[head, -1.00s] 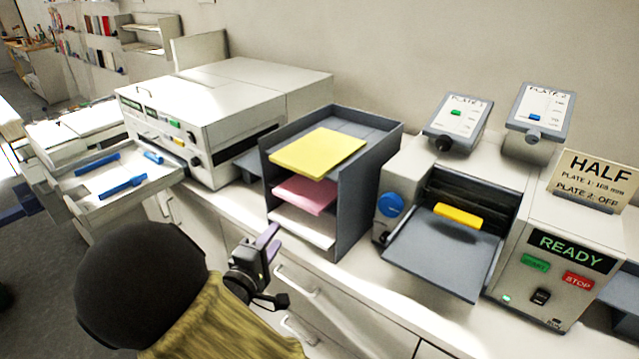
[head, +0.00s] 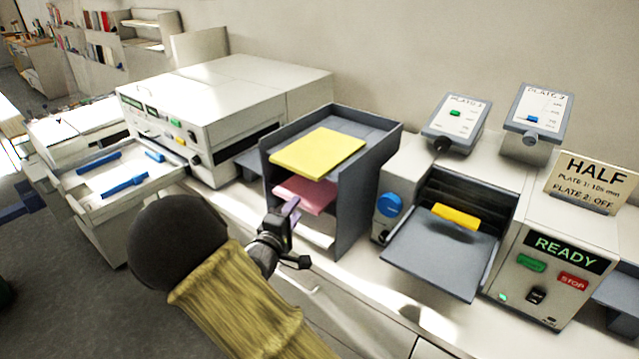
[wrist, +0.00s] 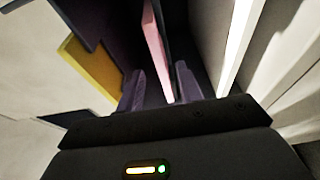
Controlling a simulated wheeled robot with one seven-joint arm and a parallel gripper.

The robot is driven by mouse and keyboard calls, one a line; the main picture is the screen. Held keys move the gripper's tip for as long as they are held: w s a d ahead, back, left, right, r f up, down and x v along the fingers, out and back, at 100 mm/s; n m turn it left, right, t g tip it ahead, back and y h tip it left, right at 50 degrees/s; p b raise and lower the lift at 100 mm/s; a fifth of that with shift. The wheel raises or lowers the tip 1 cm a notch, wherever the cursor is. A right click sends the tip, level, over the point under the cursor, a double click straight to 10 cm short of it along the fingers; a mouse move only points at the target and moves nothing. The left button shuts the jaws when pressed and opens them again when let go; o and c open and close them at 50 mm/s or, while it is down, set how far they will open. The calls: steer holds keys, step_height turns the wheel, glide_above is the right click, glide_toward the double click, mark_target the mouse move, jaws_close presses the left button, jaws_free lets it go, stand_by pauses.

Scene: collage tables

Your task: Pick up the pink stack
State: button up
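The pink stack (head: 306,192) lies in the middle level of a dark grey tray rack (head: 352,205), its front edge sticking out. It also shows edge-on in the wrist view (wrist: 157,45). My gripper (head: 288,212) is just in front of the rack at the pink stack's level and hides part of its front. In the wrist view my gripper (wrist: 162,88) is open, with one finger on each side of the pink stack's near edge. I cannot tell whether either finger touches it.
A yellow stack (head: 318,153) lies on the level above, and a white stack (head: 318,236) on the level below, partly hidden by my gripper. A white machine (head: 235,95) stands left of the rack. A machine with a grey tray (head: 440,255) stands at the right.

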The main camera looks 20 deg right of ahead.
mark_target(302, 202)
steer(key=p+x, duration=0.1)
steer(key=x, duration=0.4)
steer(key=shift+d+p, duration=0.1)
steer(key=shift+p, duration=0.3)
steer(key=shift+s, duration=0.1)
jaws_close()
